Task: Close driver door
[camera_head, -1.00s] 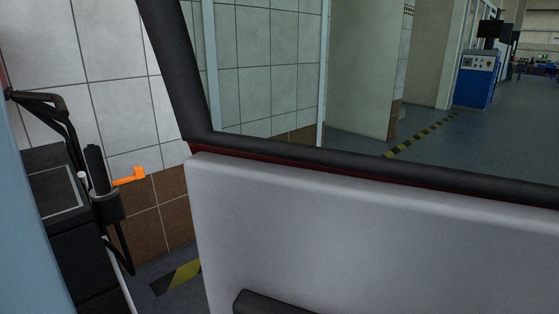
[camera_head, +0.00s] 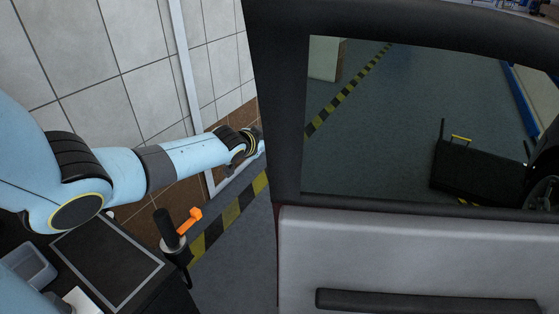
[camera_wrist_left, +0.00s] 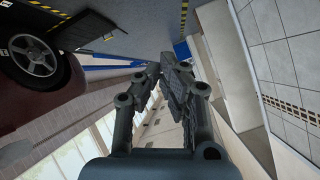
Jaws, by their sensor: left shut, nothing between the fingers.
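The driver door (camera_head: 400,250) fills the right half of the head view. I see its pale inner panel, dark window frame and a dark pull handle (camera_head: 420,301) low on the panel. My right gripper is in neither view.
A dark cart (camera_head: 105,260) with an orange-handled tool (camera_head: 188,220) stands at lower left. A tiled wall (camera_head: 100,50) is behind my arm. Through the window a black object (camera_head: 480,175) is on the floor. The wrist view shows a car wheel (camera_wrist_left: 32,58).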

